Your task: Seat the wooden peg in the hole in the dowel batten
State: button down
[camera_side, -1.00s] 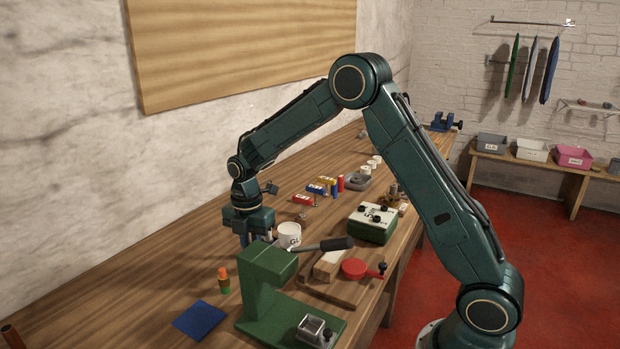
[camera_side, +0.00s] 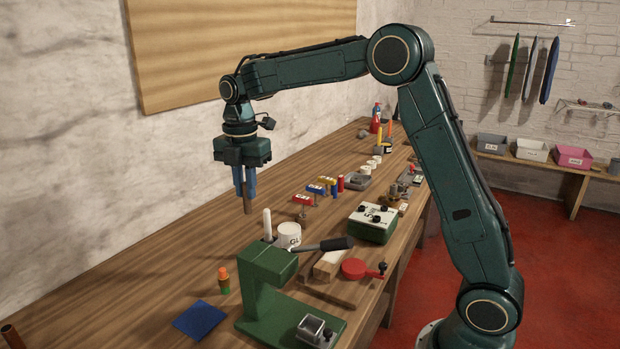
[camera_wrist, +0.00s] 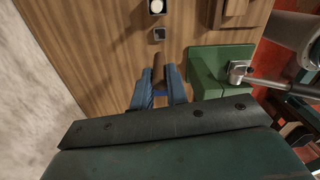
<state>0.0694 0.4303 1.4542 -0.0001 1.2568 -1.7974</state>
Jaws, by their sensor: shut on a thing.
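My gripper (camera_side: 245,186) is shut on the wooden peg (camera_side: 248,204), a brown rod that points down from between its blue fingers. It is held in the air above the bench, behind the green press. In the wrist view, the peg (camera_wrist: 158,68) sticks out between the blue fingertips (camera_wrist: 160,86). A pale wooden block (camera_side: 330,263) lies right of the press and may be the dowel batten. I cannot make out a hole in it, as the press lever and other things partly cover it.
The green press (camera_side: 262,285) with its black-handled lever (camera_side: 335,243) stands in front of my gripper. A white upright stick (camera_side: 267,224) and a white labelled cup (camera_side: 289,235) are behind it. A green-white box (camera_side: 373,222) is farther right.

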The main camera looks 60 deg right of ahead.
jog(key=shift+r, duration=2.05)
jog(key=shift+s+d, duration=0.1)
jog(key=s+d+r, duration=0.2)
jog(key=s+d, duration=0.4)
jog(key=s, duration=0.1)
send_over(334, 259)
jog(key=d, duration=0.2)
jog(key=f, duration=1.9)
jog(key=shift+w+a+f, duration=0.2)
jog(key=shift+w+f, duration=0.15)
jog(key=shift+w, duration=0.05)
jog(key=shift+f, duration=0.15)
jog(key=c, duration=1.4)
grip_release()
